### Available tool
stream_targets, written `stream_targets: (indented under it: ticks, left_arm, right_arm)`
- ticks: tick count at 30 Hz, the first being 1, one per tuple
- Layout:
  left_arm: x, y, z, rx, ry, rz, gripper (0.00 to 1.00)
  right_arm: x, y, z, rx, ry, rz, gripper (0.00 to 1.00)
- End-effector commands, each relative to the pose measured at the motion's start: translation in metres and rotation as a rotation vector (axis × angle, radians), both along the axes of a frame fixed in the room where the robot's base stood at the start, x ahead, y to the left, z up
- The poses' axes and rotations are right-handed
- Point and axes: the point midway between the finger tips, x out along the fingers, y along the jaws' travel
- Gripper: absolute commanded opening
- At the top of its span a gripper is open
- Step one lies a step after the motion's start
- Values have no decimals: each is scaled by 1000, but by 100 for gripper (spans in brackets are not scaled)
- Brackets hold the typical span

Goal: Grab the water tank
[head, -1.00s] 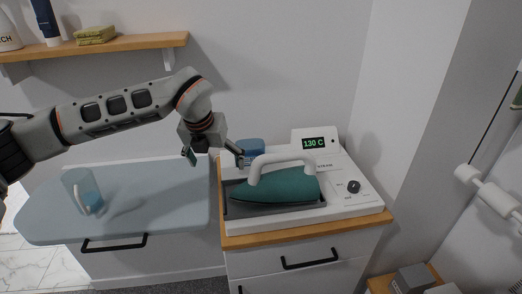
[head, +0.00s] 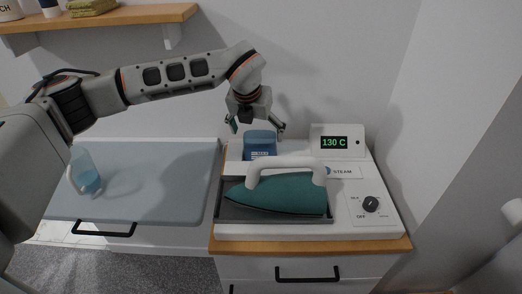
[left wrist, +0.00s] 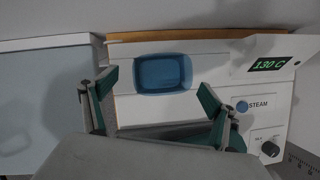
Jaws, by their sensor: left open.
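The water tank (head: 260,146) is a blue translucent box set in the back left of the white iron station (head: 372,222), behind the iron. It also shows in the left wrist view (left wrist: 163,74), seen from above. My left gripper (head: 256,130) is open, above and around the tank's top in the head view. In the left wrist view its fingers (left wrist: 158,86) are spread, one on each side of the tank and nearer the camera. I see no contact with the tank. My right gripper is not in view.
A teal iron (head: 280,195) with a white handle rests on the station in front of the tank. A display reading 130 C (head: 334,143) stands to the right. A clear jug with blue liquid (head: 86,176) stands on the grey-blue board (head: 150,190) at left. A shelf (head: 110,17) hangs above.

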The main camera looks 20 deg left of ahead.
Motion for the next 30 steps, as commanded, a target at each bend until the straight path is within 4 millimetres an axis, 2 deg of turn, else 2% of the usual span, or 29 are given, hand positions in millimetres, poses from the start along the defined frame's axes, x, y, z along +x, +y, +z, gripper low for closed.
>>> stream_targets:
  ticks: [10,19,20,25,30]
  left_arm:
    - [19,-4,-40,-1,2,0,87]
    - [21,-4,-46,-1,1,-1,87]
    - [21,-4,-46,-1,1,-1,84]
    - [21,-4,-46,-1,1,-1,40]
    - [21,-4,-45,-1,0,-1,40]
  right_arm:
    - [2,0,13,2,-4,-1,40]
    - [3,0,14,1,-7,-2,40]
    - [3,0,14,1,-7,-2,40]
    - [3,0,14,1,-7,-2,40]
    - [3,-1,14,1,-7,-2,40]
